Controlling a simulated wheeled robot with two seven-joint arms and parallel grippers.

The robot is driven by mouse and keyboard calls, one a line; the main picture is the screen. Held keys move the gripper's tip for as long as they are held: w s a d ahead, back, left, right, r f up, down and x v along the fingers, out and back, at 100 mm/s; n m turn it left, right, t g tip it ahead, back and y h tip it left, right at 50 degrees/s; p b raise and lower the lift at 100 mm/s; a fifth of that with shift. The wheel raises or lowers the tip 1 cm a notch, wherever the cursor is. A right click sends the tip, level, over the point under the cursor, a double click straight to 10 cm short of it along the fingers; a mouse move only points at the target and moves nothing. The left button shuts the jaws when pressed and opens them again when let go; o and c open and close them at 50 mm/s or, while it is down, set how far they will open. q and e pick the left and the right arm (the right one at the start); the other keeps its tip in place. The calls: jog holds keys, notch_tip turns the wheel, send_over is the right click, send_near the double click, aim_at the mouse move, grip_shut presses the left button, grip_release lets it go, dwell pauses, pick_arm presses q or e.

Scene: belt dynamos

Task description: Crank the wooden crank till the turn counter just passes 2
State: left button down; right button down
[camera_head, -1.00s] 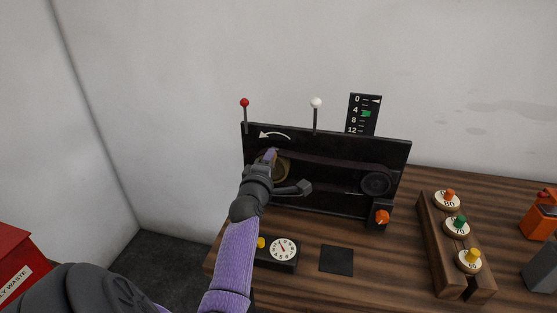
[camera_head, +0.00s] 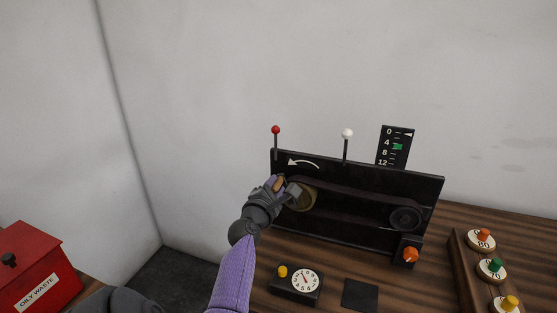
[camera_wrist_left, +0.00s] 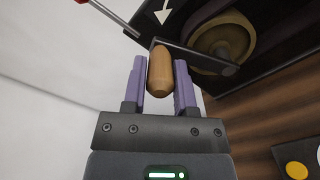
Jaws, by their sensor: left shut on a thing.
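The wooden crank (camera_wrist_left: 160,72) is a tan handle on a dark arm in front of a brass wheel (camera_head: 303,197) on the black panel (camera_head: 365,186). My left gripper (camera_head: 278,184) is shut on the handle, at the wheel's upper left; the purple fingers (camera_wrist_left: 160,80) sit either side of it in the left wrist view. The turn counter (camera_head: 305,281) is a white dial in a black box with a yellow button (camera_head: 283,271). Its needle is too small to read surely. A white curved arrow (camera_head: 303,163) on the panel points left. My right gripper is not in view.
A belt runs to a dark pulley (camera_head: 405,217) at right, above an orange knob (camera_head: 411,255). A scale (camera_head: 395,146) with a green marker stands behind.

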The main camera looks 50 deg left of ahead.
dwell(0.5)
pick_arm(q)
jog(key=shift+c, duration=2)
grip_release()
jog(key=shift+a+f, duration=0.1)
jog(key=shift+s, duration=0.1)
jog(key=p+v, duration=0.1)
jog(key=v, duration=0.9)
